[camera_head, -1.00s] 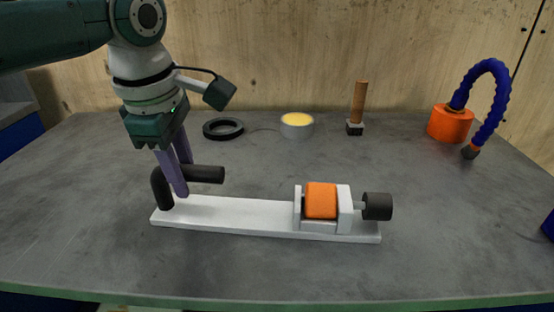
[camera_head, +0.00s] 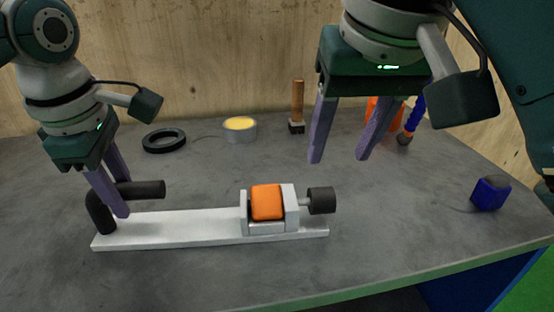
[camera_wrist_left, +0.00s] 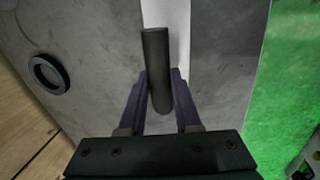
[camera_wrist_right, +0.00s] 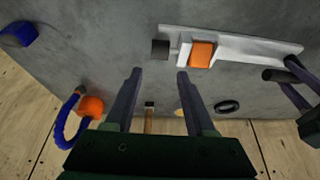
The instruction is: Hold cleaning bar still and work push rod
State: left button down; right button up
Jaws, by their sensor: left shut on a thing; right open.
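The white base plate (camera_head: 180,229) lies on the grey table and carries a bracket with an orange block (camera_head: 267,202). A black cylindrical knob (camera_head: 322,200) sticks out at the bracket's right end. A black bent bar (camera_head: 147,189) rises at the plate's left end. My left gripper (camera_head: 119,208) is shut on the black bar, which also shows between its fingers in the left wrist view (camera_wrist_left: 156,70). My right gripper (camera_head: 338,160) is open and empty, above and behind the knob. The right wrist view shows the knob (camera_wrist_right: 160,49) beyond the open fingers.
A black ring (camera_head: 164,141), a round tin with yellow content (camera_head: 240,128) and a wooden-handled brush (camera_head: 297,105) stand behind. A blue block (camera_head: 491,192) lies at right. An orange base with a blue hose (camera_wrist_right: 90,107) is partly hidden in the head view. The table front is clear.

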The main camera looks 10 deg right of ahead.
aim_at(323, 190)
jog(key=x, duration=1.1)
jog(key=shift+w+f, duration=0.25)
jog(key=shift+w, duration=0.1)
grip_shut()
dwell(1.0)
